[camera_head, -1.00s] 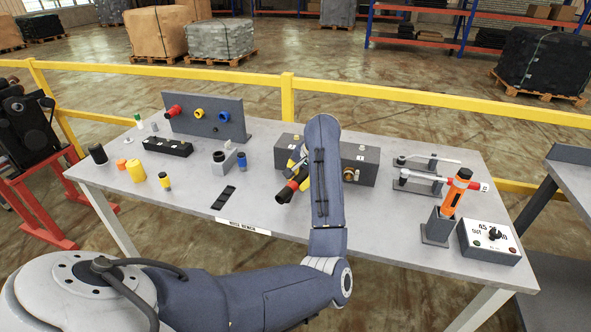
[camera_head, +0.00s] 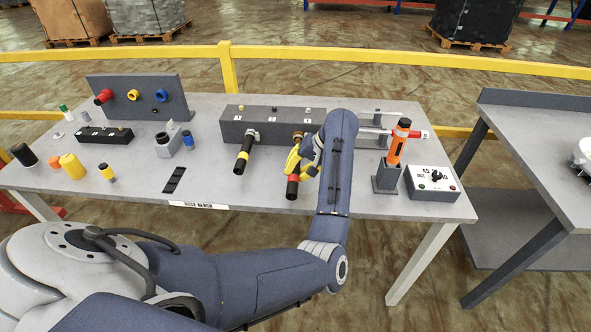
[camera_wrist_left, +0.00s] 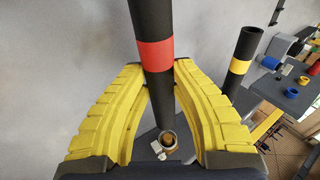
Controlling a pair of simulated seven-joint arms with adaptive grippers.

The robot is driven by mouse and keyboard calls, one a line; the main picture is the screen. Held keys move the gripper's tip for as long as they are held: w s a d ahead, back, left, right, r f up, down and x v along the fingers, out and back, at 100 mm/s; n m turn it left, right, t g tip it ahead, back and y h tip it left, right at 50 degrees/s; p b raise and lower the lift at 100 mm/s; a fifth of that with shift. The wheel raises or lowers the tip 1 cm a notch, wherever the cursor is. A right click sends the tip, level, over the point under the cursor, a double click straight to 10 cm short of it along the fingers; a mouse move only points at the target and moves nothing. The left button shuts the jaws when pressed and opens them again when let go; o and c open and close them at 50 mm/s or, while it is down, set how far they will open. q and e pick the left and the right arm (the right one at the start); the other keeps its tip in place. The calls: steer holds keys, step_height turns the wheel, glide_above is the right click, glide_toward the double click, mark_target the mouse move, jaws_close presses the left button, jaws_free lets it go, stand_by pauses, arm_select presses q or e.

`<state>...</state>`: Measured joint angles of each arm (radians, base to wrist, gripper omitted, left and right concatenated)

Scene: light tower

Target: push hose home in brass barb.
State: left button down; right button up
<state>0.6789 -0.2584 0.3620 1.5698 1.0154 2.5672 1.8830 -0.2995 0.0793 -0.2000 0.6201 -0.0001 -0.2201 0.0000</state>
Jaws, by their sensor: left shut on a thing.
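My left gripper (camera_head: 303,165) has yellow fingers, and it is shut on a black hose with a red band (camera_head: 292,188). In the left wrist view the fingers (camera_wrist_left: 160,105) sit on both sides of this hose (camera_wrist_left: 155,55). A brass barb (camera_head: 298,137) is on the front of the long grey block (camera_head: 262,128), just beyond the held hose. In the left wrist view a brass ring with a clamp (camera_wrist_left: 168,139) shows by the hose's far end. I cannot tell whether the hose touches the barb. My right gripper is out of view.
A second black hose with a yellow band (camera_head: 243,156) sticks out from the block to the left. An orange tool in a grey holder (camera_head: 387,177) and a switch box (camera_head: 432,184) stand to the right. The front middle of the bench (camera_head: 240,190) is clear.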

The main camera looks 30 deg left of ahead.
arm_select(q)
steer(key=shift+w, duration=0.1)
steer(key=shift+w+a, duration=0.35)
steer(key=shift+w, duration=0.35)
steer(key=shift+w+a, duration=0.4)
steer(key=shift+w, duration=0.25)
steer(key=shift+w+a, duration=0.35)
steer(key=shift+w, duration=0.35)
steer(key=shift+w+a+r, duration=0.1)
steer(key=shift+w+a, duration=0.35)
steer(key=shift+w, duration=0.45)
steer(key=shift+w+a, duration=0.45)
steer(key=shift+w, duration=0.4)
stand_by(1.3)
steer(key=c, duration=1.1)
jaws_free()
